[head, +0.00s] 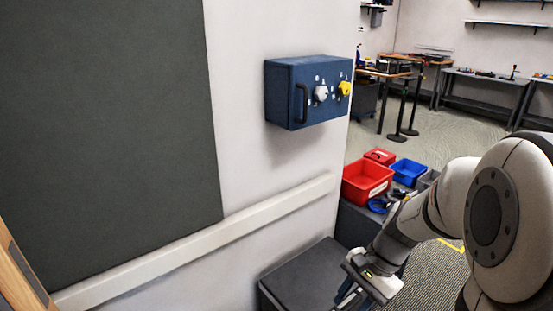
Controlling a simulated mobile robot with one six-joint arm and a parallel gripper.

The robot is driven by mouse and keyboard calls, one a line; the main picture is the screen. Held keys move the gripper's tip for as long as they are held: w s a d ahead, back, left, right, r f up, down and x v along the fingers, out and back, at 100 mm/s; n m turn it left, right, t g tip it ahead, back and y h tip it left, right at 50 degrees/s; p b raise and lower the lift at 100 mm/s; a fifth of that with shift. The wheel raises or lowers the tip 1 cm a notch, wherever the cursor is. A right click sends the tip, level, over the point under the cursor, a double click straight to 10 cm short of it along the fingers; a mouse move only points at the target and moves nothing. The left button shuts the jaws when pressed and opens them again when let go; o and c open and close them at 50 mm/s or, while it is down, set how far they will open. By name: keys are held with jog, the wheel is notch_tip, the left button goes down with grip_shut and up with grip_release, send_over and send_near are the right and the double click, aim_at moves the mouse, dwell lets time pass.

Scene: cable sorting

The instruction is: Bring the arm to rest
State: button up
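My arm reaches in from the right edge of the head view, bent down and to the left. My gripper (346,292) is low in the picture, over or beside the right part of a dark grey box-like surface (305,272). Its fingers point downward and are small and partly hidden by the gripper body. I cannot tell whether they are open or shut, or whether they touch anything. I see no object clearly held.
A blue wall box (290,95) with a handle and knobs juts from the white wall. A red bin (366,182), a blue bin (408,171) and some cables (379,204) sit behind my forearm. Workbenches (485,85) stand farther back, with open floor before them.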

jog(key=s+r+n+t+h+p, duration=0.2)
jog(key=s+r+n+p, duration=0.1)
jog(key=r+n, duration=0.2)
jog(key=s+r+n+t+h+p, duration=0.2)
jog(key=r+n, duration=0.3)
jog(key=r, duration=0.4)
jog(key=shift+s+a+r+h+p, duration=0.3)
jog(key=shift+s+p, duration=0.1)
jog(key=shift+p, duration=0.25)
